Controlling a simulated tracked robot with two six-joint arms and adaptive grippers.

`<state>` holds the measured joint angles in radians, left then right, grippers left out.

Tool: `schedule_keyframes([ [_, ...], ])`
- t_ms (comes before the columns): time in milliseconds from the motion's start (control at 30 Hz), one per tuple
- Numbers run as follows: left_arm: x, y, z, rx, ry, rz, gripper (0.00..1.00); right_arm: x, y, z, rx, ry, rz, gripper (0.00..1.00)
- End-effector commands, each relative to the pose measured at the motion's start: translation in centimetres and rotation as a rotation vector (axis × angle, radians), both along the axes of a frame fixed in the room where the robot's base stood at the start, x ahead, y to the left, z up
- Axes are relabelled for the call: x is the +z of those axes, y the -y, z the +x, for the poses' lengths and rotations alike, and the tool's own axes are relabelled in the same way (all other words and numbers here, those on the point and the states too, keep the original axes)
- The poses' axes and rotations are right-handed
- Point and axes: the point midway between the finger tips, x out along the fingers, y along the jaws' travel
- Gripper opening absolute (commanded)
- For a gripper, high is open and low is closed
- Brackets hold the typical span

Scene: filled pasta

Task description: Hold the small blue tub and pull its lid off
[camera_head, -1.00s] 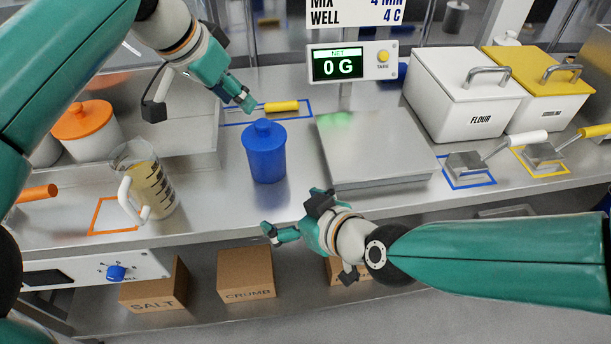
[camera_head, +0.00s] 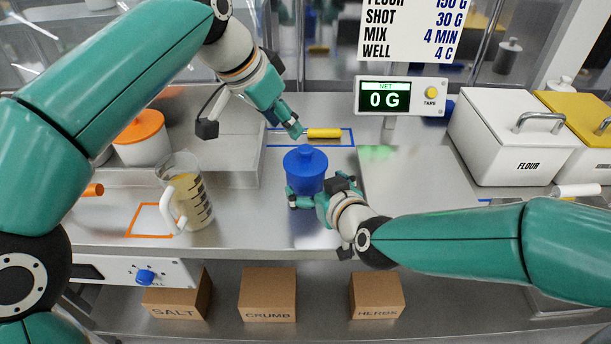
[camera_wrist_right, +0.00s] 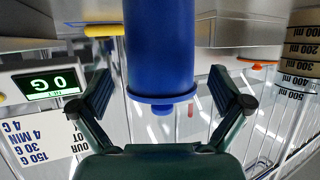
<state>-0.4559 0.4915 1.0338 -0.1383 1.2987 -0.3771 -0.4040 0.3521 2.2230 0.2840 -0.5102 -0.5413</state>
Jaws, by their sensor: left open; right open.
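The small blue tub (camera_head: 304,176) stands upright on the steel counter with its blue knobbed lid (camera_head: 305,158) on. In the right wrist view the tub (camera_wrist_right: 158,45) hangs upside down in the picture, between the open fingers of my right gripper (camera_wrist_right: 168,95). In the head view my right gripper (camera_head: 308,197) is at the tub's lower front, its fingers open around it; contact cannot be told. My left gripper (camera_head: 292,128) is open and empty, just above and behind the lid, apart from it.
A measuring jug (camera_head: 188,195) stands left of the tub. A yellow-handled tool (camera_head: 322,133) lies behind it in a blue outline. The scale display (camera_head: 384,98) and white flour bin (camera_head: 500,140) are to the right. Cardboard boxes (camera_head: 268,295) sit on the shelf below.

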Motion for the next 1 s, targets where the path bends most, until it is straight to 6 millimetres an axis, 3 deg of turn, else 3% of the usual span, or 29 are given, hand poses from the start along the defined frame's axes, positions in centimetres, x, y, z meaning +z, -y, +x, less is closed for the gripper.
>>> schedule_keyframes([
  [100,0.0,0.0,0.0,0.000,0.000,0.000,0.42,-1.0,-0.8,1.9,0.000,-0.002,0.000,1.00],
  [300,0.0,0.0,0.0,0.000,0.000,0.000,0.42,-1.8,-1.7,3.9,0.001,-0.001,0.000,1.00],
  [733,0.0,-0.1,0.0,0.002,0.000,0.000,0.42,-2.1,-2.1,4.6,0.002,-0.001,0.000,1.00],
  [1000,0.0,-0.1,0.0,0.002,0.000,0.000,0.42,-2.1,-2.1,4.6,0.002,-0.001,0.000,0.55],
])
